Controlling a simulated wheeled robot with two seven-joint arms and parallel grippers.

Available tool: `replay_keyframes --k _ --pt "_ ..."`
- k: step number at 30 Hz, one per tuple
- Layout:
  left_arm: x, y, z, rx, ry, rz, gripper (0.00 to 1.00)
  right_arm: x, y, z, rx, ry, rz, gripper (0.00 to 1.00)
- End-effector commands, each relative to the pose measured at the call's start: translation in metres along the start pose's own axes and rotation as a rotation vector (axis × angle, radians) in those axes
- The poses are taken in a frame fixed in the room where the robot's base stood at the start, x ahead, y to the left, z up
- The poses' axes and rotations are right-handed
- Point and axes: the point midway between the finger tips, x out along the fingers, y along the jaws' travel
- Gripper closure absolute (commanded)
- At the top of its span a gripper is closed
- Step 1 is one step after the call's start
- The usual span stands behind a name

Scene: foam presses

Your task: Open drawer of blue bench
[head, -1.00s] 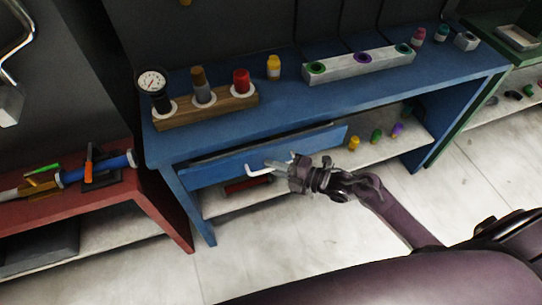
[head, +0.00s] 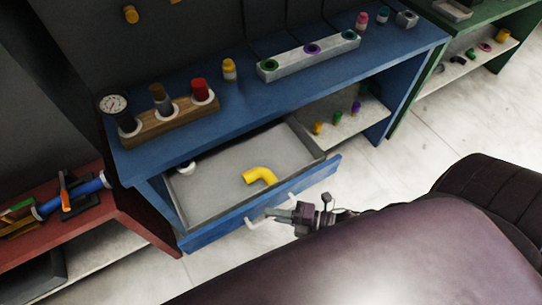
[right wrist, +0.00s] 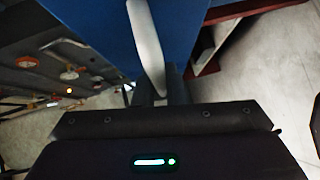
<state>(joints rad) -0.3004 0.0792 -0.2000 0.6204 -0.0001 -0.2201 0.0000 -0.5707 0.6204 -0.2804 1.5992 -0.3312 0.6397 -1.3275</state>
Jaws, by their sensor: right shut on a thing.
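The blue bench (head: 290,80) stands ahead in the head view. Its drawer (head: 325,176) is pulled well out, and its grey inside shows. A yellow bent pipe piece (head: 260,176) lies in the drawer, and a small white item (head: 186,167) sits at its back left corner. My right gripper (head: 284,214) is at the drawer front, shut on the white handle (head: 258,222). The handle (right wrist: 146,45) also shows large in the right wrist view, running down to the jaws, whose tips are partly hidden. My left gripper is not in view.
On the bench top stand a wooden block (head: 170,122) with a gauge and plugs, a yellow bottle (head: 229,69) and a grey block with coloured rings (head: 308,57). A red bench (head: 90,232) is at left, a green one (head: 470,37) at right. Floor is clear at right.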

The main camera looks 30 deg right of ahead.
Motion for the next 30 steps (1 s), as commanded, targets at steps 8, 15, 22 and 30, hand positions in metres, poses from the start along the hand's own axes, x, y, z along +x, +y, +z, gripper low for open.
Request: replay_keyframes --k 8,15,22,30 --pt "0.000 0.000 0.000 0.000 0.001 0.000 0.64 -0.001 0.000 -0.001 -0.001 -0.001 0.000 1.00" --pt "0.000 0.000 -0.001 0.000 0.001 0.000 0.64 -0.001 0.000 0.000 -0.001 -0.001 0.000 0.71" --pt "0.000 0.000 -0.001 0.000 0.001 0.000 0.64 -0.001 0.000 -0.001 0.000 -0.001 0.000 0.68" --pt "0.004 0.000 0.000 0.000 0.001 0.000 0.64 -0.025 -0.003 -0.001 0.000 0.001 -0.004 0.68"
